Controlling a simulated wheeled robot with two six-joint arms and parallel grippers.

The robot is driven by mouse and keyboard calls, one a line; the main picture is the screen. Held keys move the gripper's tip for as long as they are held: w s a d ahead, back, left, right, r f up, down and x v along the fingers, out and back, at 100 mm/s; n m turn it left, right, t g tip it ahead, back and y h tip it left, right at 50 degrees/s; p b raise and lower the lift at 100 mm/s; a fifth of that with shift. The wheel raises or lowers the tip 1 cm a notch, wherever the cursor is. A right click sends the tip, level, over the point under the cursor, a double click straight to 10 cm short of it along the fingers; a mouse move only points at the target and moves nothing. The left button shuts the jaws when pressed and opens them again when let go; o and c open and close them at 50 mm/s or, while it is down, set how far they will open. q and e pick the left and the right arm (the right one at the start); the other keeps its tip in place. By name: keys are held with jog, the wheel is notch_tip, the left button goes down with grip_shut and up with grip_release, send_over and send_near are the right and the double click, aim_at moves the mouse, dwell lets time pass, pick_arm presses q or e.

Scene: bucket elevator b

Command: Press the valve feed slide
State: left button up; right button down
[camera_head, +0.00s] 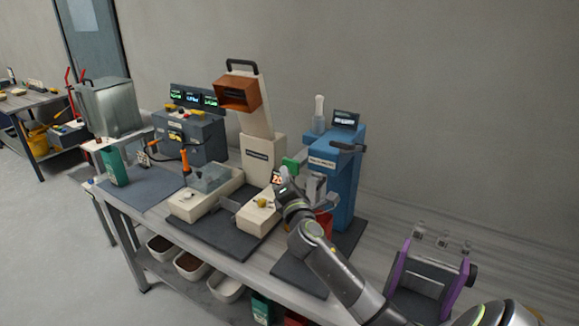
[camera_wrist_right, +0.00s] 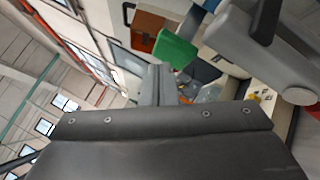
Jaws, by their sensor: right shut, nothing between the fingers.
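A blue machine (camera_head: 345,180) with a small label stands at the right end of the bench. A green block (camera_head: 290,163) sticks out at its left side and also shows in the right wrist view (camera_wrist_right: 175,48), just beyond the fingers. I cannot read which part is labelled as the valve feed slide. My right gripper (camera_head: 281,182) is shut and empty, just below the green block and in front of the blue machine. Its fingers (camera_wrist_right: 160,85) point toward the machines in the wrist view; I cannot tell whether they touch anything. My left gripper is out of view.
A cream bucket elevator (camera_head: 262,150) with an orange-brown head stands left of the blue machine. A control box (camera_head: 190,135) with screens and a soldering-type tool are further left. White bins (camera_head: 190,265) sit on the shelf below. A purple-sided stand (camera_head: 425,280) is at right.

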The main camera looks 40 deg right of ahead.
jog(key=shift+s+a, duration=0.15)
jog(key=shift+a, duration=0.15)
jog(key=shift+s+a+p, duration=0.2)
jog(key=shift+s+a, duration=0.1)
jog(key=shift+a, duration=0.5)
jog(key=shift+s+a+p, duration=0.25)
jog(key=shift+s+a, duration=0.1)
jog(key=shift+a, duration=0.4)
jog(key=shift+s+a+p, duration=0.2)
jog(key=shift+s+a, duration=0.1)
jog(key=shift+a, duration=0.5)
